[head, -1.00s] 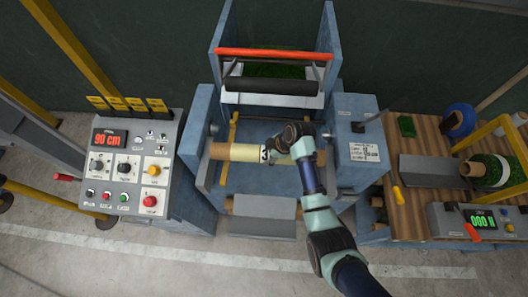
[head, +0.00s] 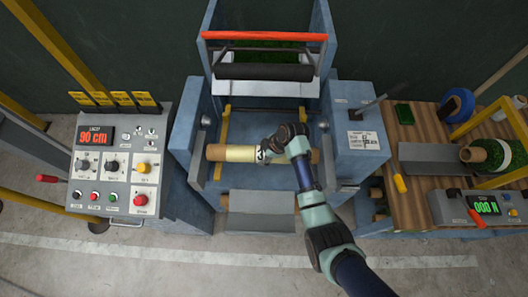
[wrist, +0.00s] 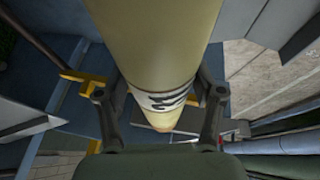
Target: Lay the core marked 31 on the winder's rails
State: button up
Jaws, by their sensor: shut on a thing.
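The core (head: 238,153) is a pale yellow tube with brown ends and a black mark near my gripper. A 3 can be read in the head view; the rest of the mark is covered. My gripper (head: 270,150) is shut around the core right of its middle, with a finger on each side in the wrist view (wrist: 160,108). The core lies level across the blue winder (head: 183,135), over its yellow left rail (head: 224,128). I cannot tell whether it touches the rails. The right rail is mostly hidden by my arm.
A control panel (head: 118,165) reading 90 cm stands at left. An orange bar (head: 264,36) and dark roller (head: 263,72) cross the winder's back. A wooden bench (head: 415,180) at right carries a turf roll (head: 492,156) and a counter box (head: 480,208).

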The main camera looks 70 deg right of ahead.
jog(key=shift+r, duration=0.1)
jog(key=o, duration=1.6)
jog(key=v, duration=1.2)
